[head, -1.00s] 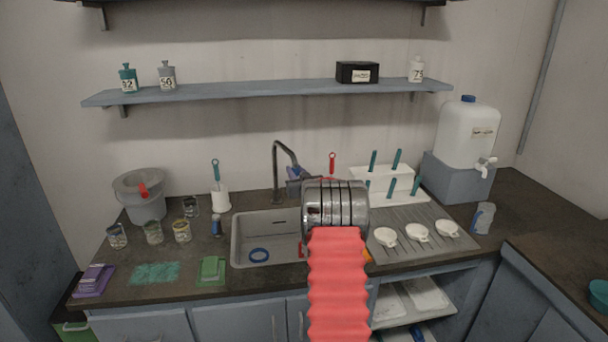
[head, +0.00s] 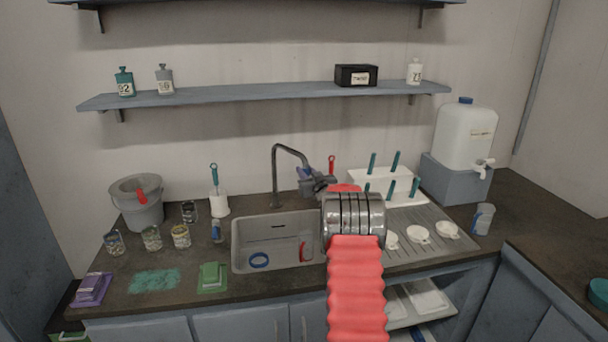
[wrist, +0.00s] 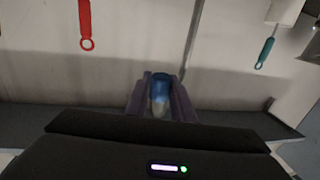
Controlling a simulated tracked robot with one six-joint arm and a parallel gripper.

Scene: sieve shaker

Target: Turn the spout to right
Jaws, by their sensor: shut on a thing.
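The spout (head: 291,151) is a dark grey gooseneck pipe behind the sink. It arches forward and to the right, and its end is at my gripper (head: 308,180). In the wrist view my gripper (wrist: 160,98) has its two dark purple fingers close on either side of a blue spout tip (wrist: 161,88). The gripper is shut on this tip. The spout's pipe (wrist: 193,42) also shows in the wrist view. My wrist hides part of the sink's right side.
A red-handled tool (head: 332,163) is behind my gripper. A white rack (head: 378,181) with teal handles and a drainboard (head: 436,240) with white cups lie right. A white brush holder (head: 219,205) stands left.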

